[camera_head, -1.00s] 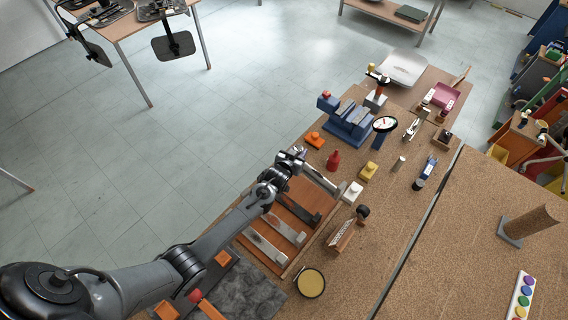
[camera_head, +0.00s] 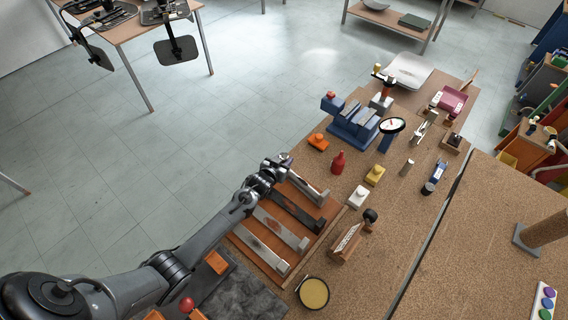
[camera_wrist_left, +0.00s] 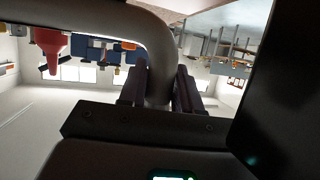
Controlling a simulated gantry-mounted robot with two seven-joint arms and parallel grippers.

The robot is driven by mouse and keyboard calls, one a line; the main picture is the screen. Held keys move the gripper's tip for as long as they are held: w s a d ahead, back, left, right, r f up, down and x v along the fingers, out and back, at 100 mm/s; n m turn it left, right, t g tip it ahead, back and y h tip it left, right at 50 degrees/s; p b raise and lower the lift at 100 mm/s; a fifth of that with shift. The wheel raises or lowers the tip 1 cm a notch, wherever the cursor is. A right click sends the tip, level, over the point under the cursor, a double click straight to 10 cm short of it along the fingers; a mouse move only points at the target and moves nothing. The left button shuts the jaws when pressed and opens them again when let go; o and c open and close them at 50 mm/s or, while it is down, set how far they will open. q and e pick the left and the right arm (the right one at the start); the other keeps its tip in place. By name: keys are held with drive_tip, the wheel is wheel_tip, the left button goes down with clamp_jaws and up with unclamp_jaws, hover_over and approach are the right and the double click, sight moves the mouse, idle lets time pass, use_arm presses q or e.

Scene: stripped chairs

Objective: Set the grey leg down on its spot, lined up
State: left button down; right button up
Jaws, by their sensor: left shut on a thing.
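My left gripper (camera_head: 276,168) is shut on a grey leg (camera_head: 308,189) at the far end of the orange tray (camera_head: 312,236). The leg lies roughly parallel to the other legs on the tray, a dark one (camera_head: 297,212) and two grey ones, one with a reddish mark (camera_head: 285,232). I cannot tell whether the held leg touches the tray. In the left wrist view the leg (camera_wrist_left: 152,40) is a thick bent grey piece passing between the two fingers (camera_wrist_left: 160,88). My right gripper is not in view.
A white block (camera_head: 357,197), a red bottle (camera_head: 338,163) and a yellow block (camera_head: 375,175) stand beyond the tray. A wooden holder (camera_head: 345,243) and a round yellow-topped dish (camera_head: 313,293) are near its right side. A blue vise (camera_head: 352,120) stands farther back.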

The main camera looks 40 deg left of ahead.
use_arm(q)
drive_tip(key=shift+w+r, duration=0.1)
drive_tip(key=shift+r, duration=0.05)
drive_tip(key=c, duration=1.2)
unclamp_jaws()
drive_tip(key=shift+f, duration=0.25)
drive_tip(key=o, duration=0.4)
